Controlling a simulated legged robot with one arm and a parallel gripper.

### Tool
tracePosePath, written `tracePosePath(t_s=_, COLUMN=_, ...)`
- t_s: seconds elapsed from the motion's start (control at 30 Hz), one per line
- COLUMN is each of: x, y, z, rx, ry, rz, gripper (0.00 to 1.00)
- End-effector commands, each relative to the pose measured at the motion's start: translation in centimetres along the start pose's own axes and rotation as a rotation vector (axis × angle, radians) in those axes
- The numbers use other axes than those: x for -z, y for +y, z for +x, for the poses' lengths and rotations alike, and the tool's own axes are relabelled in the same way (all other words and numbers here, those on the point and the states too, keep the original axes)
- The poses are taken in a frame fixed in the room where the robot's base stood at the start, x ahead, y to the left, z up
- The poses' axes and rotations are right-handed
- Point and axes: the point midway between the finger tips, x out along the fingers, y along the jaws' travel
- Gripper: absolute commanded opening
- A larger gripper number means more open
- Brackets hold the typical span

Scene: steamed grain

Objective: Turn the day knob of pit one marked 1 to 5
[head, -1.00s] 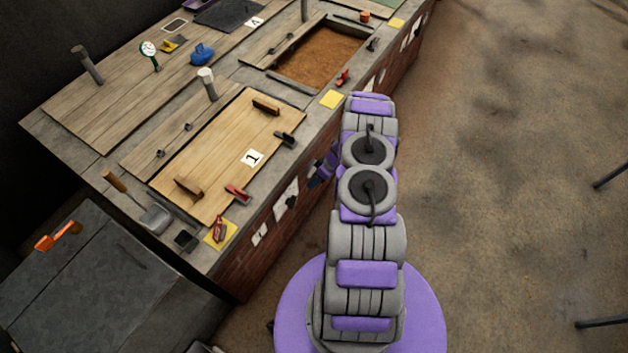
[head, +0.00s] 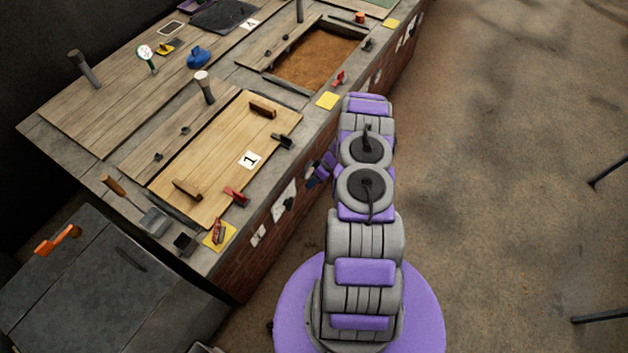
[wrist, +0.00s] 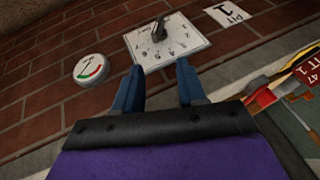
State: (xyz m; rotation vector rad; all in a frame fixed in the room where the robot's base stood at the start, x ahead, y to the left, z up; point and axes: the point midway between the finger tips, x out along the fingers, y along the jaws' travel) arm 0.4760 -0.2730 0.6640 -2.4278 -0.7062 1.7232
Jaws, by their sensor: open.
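The day knob (wrist: 159,31) is a dark grip on a white dial plate (wrist: 180,48), fixed to the brick front wall. Small marks ring the knob; I cannot read its setting surely. A "PIT 1" sign (wrist: 231,12) is beside the plate. My gripper (wrist: 160,66) is open, its two blue fingers apart. The fingertips are just below the knob in the wrist view, over the plate's lower edge, with nothing between them. I cannot tell how far they are from the wall. In the head view, my gripper (head: 318,174) shows beside the wall, partly hidden by my arm.
A round white gauge (wrist: 91,68) is left of the plate. A board with red and yellow items (wrist: 290,95) is at the right. The board marked 1 (head: 222,160) lies on the counter above. Open floor (head: 500,170) is to the right.

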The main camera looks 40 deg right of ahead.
Motion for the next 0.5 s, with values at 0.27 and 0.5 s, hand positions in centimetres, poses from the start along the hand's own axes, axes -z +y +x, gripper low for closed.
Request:
tracePosePath(t_s=0.27, x=0.2, y=0.2, z=-5.2, rx=-0.006, ry=0.003, rz=0.001, gripper=0.4)
tracePosePath(t_s=0.5, x=0.1, y=0.1, z=-10.6, rx=-0.002, ry=0.002, rz=0.002, gripper=0.4)
